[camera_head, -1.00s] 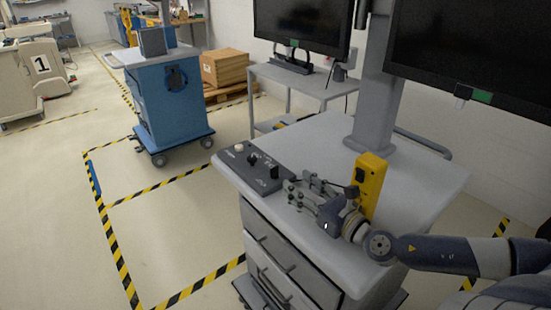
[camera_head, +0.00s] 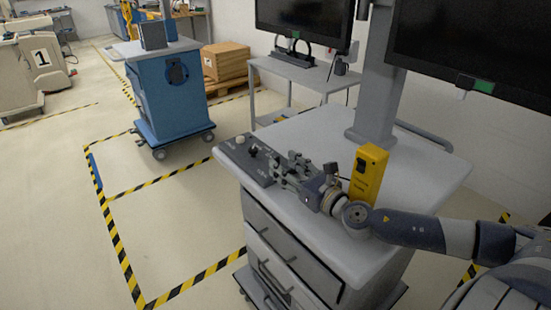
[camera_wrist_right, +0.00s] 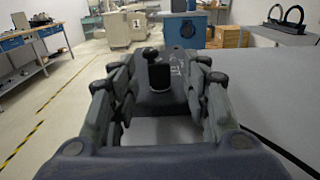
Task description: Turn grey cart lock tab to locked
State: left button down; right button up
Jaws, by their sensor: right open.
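The grey cart (camera_head: 310,135) stands in the middle of the head view, with a dark grey control panel (camera_head: 236,157) along the left edge of its top. A black upright tab (camera_wrist_right: 159,76) on the panel shows in the wrist view, with a rounder black knob (camera_wrist_right: 149,53) behind it. My right gripper (camera_head: 280,168) is open over the near end of the panel. In the wrist view its fingers stand on either side of the black tab, with gaps visible. In the head view the gripper hides this tab. My left gripper is not in view.
A yellow box (camera_head: 368,172) stands on the cart top close behind my right wrist. A grey monitor post (camera_head: 378,90) rises at the back. A white button (camera_head: 240,140) sits at the panel's far end. A blue cart (camera_head: 172,95) stands on open floor to the left.

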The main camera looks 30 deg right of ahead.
aim_at(276, 159)
jog(key=shift+w+a+p, duration=0.15)
jog(key=shift+w+p, duration=0.15)
jog(key=shift+w, duration=0.85)
jog(key=shift+w+a+p, duration=0.1)
jog(key=shift+w+p, duration=0.15)
jog(key=shift+w, duration=0.9)
grip_shut()
